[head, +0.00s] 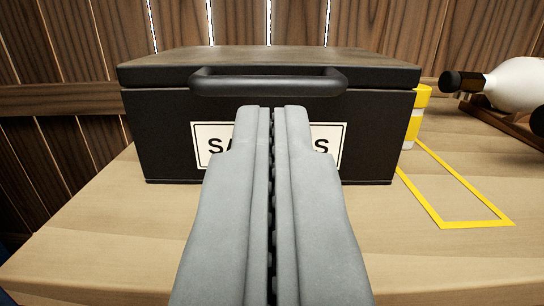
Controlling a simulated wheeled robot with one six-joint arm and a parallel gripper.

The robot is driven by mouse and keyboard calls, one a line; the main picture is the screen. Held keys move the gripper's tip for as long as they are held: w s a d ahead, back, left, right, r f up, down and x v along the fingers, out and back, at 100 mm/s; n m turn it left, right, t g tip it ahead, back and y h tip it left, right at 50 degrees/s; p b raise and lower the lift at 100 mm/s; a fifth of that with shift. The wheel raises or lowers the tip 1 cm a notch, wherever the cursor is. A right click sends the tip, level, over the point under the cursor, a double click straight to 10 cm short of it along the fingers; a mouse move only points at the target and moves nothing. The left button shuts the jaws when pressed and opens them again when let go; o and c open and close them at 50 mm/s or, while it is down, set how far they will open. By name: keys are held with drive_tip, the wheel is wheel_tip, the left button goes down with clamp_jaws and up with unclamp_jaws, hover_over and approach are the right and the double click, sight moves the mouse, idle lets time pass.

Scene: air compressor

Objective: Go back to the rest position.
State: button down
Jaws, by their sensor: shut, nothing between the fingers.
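My gripper (266,112) is in the middle of the head view, its two grey fingers side by side and shut with nothing between them. It points at the front of a black box (160,135) with a closed lid. A dark bar handle (268,80) runs across the box's upper front, just above my fingertips. A white label (327,145) on the box front is partly hidden behind my fingers. I cannot tell for certain how far the fingertips are from the box.
The box stands on a light wooden table (100,250). A yellow and white container (415,125) is partly hidden behind its right side. A yellow outline (470,224) marks the tabletop at right. A white bottle-like object (515,84) lies at far right. A wooden plank wall (80,40) stands behind.

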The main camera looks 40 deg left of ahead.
drive_tip(key=a+g, duration=0.2)
drive_tip(key=a, duration=0.2)
drive_tip(key=a+f+g, duration=0.1)
drive_tip(key=a+g, duration=0.1)
drive_tip(key=a, duration=0.2)
drive_tip(key=s+a+m+g+h, duration=0.1)
drive_tip(key=a+g, duration=0.1)
drive_tip(key=a, duration=0.2)
drive_tip(key=shift+f, duration=0.15)
drive_tip(key=s+a+g+h, duration=0.1)
drive_tip(key=a, duration=0.1)
drive_tip(key=s+a+m+g+h, duration=0.1)
drive_tip(key=a+h, duration=0.1)
drive_tip(key=a, duration=0.1)
drive_tip(key=s+a+m+h, duration=0.1)
drive_tip(key=a+h, duration=0.1)
drive_tip(key=shift+s+a+g, duration=0.3)
drive_tip(key=shift+s+g, duration=0.05)
drive_tip(key=shift+g, duration=0.05)
drive_tip(key=s+a+r+m+t+h, duration=0.1)
drive_tip(key=s+a+r+t+h, duration=0.1)
drive_tip(key=r, duration=0.5)
drive_tip(key=s+a+r+m+t+h, duration=0.2)
drive_tip(key=s+a+r+t, duration=0.1)
drive_tip(key=s+r, duration=0.3)
drive_tip(key=s+a+r+m+t+h, duration=0.1)
drive_tip(key=s+r+t, duration=0.3)
drive_tip(key=r, duration=0.5)
drive_tip(key=shift+a+t+h, duration=0.4)
drive_tip(key=shift+a, duration=0.45)
